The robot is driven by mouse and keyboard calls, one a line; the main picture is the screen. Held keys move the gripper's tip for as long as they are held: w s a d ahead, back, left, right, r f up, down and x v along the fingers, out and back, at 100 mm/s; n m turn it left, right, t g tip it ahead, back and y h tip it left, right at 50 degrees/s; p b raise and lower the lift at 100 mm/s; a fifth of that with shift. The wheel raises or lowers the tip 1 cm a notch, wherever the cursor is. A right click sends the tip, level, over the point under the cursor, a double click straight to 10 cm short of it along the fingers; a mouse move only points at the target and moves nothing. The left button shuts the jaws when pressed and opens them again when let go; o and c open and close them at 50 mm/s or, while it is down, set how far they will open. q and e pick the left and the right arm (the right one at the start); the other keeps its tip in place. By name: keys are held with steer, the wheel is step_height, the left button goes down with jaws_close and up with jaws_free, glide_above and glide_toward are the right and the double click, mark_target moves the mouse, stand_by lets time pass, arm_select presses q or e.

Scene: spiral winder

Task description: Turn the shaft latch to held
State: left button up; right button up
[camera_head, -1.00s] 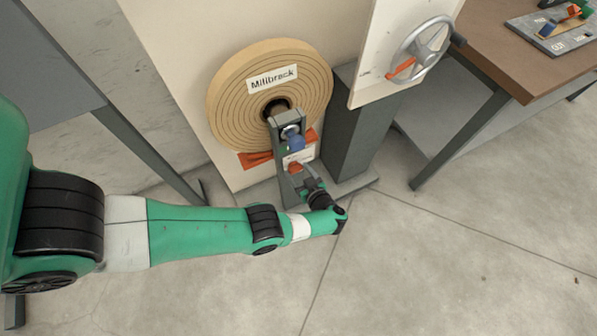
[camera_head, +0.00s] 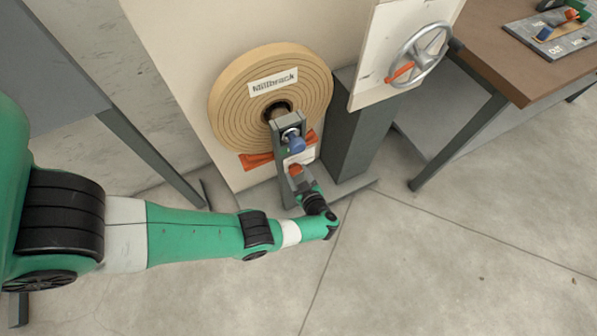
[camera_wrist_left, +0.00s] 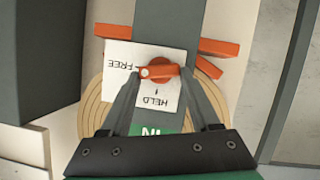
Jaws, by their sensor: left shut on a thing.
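The shaft latch (camera_wrist_left: 160,71) is a small orange-red lever on the grey post, over a white plate (camera_wrist_left: 117,52) marked FREE and HELD. In the left wrist view the lever lies crosswise, and its pale-marked end is toward FREE. The latch also shows as a red spot in the head view (camera_head: 295,169), low on the post below a blue knob. My left gripper (camera_wrist_left: 159,76) is shut on the lever, one finger at each end of it. In the head view my left gripper (camera_head: 299,178) reaches the post from below. My right gripper is in neither view.
A tan wound roll (camera_head: 230,105) labelled Millbrack sits behind the grey post (camera_head: 282,165). Orange bars (camera_head: 256,160) stick out below it. A handwheel (camera_head: 422,55) on a pale panel and a brown table (camera_head: 510,60) stand at right. The floor in front is clear.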

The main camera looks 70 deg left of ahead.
arm_select(q)
steer(key=shift+s+n+t, duration=0.15)
steer(key=shift+n+t, duration=0.45)
steer(key=shift+n, duration=0.2)
steer(key=shift+s+f+n+t+y, duration=0.1)
steer(key=shift+n+t+y, duration=0.25)
steer(key=shift+n, duration=0.35)
steer(key=o, duration=1.4)
steer(key=shift+c, duration=0.2)
steer(key=shift+d, duration=0.1)
steer(key=shift+d+r+p, duration=0.2)
steer(key=shift+p, duration=0.15)
steer(key=p+v, duration=0.3)
steer(key=v, duration=0.8)
